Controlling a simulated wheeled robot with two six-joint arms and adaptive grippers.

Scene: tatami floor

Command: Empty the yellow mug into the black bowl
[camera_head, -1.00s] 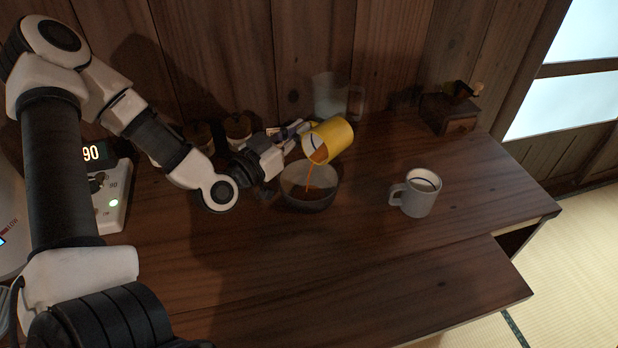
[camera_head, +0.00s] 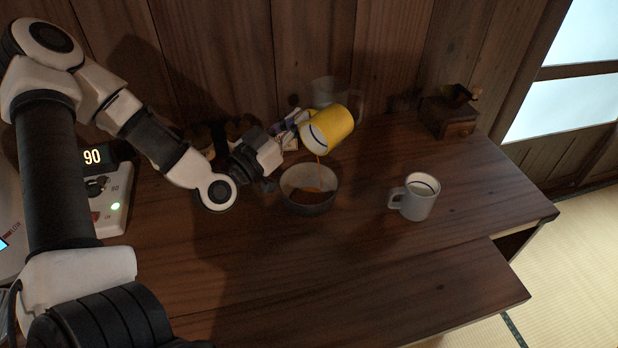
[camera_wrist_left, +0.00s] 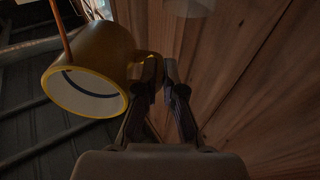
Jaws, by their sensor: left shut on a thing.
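My left gripper (camera_head: 290,130) is shut on the yellow mug (camera_head: 336,126) and holds it tipped over the bowl, mouth facing down and to the left. In the left wrist view the fingers (camera_wrist_left: 160,72) close on the handle side of the yellow mug (camera_wrist_left: 108,62). A thin orange-brown stream falls from its rim. The black bowl (camera_head: 308,207) stands upright on the table below and holds dark brown liquid. In the wrist view a pale inside with a dark curved line shows in the mug. My right gripper is in neither view.
A grey-white mug (camera_head: 417,206) with pale contents stands right of the bowl. A clear glass jug (camera_head: 332,92) is behind the yellow mug. A wooden grinder (camera_head: 449,115) stands at the back right. The table's front is clear.

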